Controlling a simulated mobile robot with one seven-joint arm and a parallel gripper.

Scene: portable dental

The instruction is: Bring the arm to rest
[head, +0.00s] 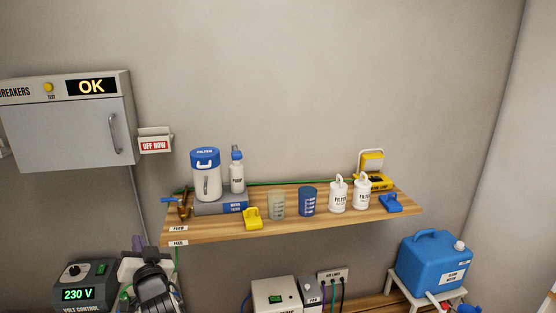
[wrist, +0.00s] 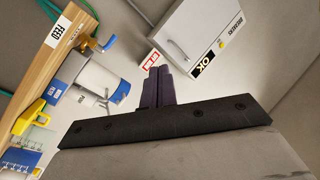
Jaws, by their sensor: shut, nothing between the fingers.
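My gripper (wrist: 158,86) shows in the wrist view as two dark purple fingers side by side, shut with nothing between them. In the head view my gripper (head: 138,242) is at the lower left, below the left end of the wooden shelf (head: 290,215) and partly hidden by my own arm. It is apart from the shelf items. In the wrist view the fingers point toward the grey breaker box (wrist: 207,32) and the red and white label (wrist: 151,60).
The breaker box (head: 65,125) reads OK, with an OFF NOW sign (head: 155,142) beside it. A voltage control (head: 85,285) stands left of my arm. The shelf holds a filter jug (head: 206,178), bottles and cups. A blue tank (head: 433,262) stands right. The wall above is clear.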

